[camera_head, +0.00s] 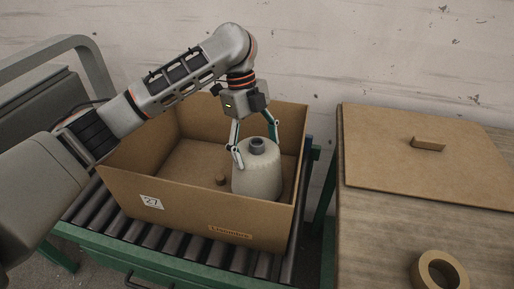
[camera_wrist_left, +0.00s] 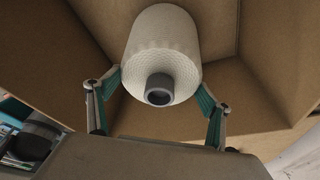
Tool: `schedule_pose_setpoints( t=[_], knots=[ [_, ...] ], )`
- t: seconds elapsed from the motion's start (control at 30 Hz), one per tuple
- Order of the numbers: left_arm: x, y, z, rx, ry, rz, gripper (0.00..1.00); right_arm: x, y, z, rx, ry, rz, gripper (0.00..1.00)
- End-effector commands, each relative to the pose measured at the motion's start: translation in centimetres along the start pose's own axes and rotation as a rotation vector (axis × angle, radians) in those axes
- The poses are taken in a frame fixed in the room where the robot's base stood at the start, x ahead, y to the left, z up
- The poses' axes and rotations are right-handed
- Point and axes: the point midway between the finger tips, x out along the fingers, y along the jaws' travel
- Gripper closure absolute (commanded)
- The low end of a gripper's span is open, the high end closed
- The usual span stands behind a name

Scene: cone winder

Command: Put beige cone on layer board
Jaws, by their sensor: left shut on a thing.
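The beige cone (camera_head: 257,172) stands upright inside the cardboard box, in its right part, with its grey core end up. My left gripper (camera_head: 256,145) reaches down from above with one finger on each side of the cone's top and is shut on it. In the left wrist view the cone (camera_wrist_left: 165,60) sits between the two fingers of the gripper (camera_wrist_left: 158,92), its dark core end towards the camera. The layer board cannot be told for certain; a flat brown board (camera_head: 420,170) with a small raised tab lies on the table at right. My right gripper is not in view.
The open cardboard box (camera_head: 170,198) stands on a roller conveyor (camera_head: 165,243); its walls surround the cone. A small brown knob (camera_head: 220,180) shows on the box floor. A tape roll (camera_head: 438,270) lies at the front of the wooden table (camera_head: 375,235).

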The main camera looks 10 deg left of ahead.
Motion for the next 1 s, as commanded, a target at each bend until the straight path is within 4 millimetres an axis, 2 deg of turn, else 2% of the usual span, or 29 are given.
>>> schedule_pose_setpoints(
  t=[0.13,0.17,0.2,0.63,0.77,1.0],
  knots=[
    [-0.2,-0.1,-0.1,0.001,0.001,-0.004,0.76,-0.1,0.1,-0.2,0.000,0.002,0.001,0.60],
    [0.0,0.0,0.0,0.000,0.000,-0.001,0.15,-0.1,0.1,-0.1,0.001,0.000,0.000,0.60],
    [0.0,0.0,0.0,0.000,0.000,-0.001,0.05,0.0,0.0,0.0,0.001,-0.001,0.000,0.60],
    [-0.3,0.0,0.0,0.000,-0.001,-0.001,0.04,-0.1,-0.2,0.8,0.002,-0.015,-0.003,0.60],
    [-2.2,-0.1,-0.1,0.001,-0.004,-0.005,0.04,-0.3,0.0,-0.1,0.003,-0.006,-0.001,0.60],
    [-7.3,-0.1,-0.2,0.000,-0.005,-0.006,0.04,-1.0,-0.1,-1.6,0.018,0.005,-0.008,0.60]
  ],
)
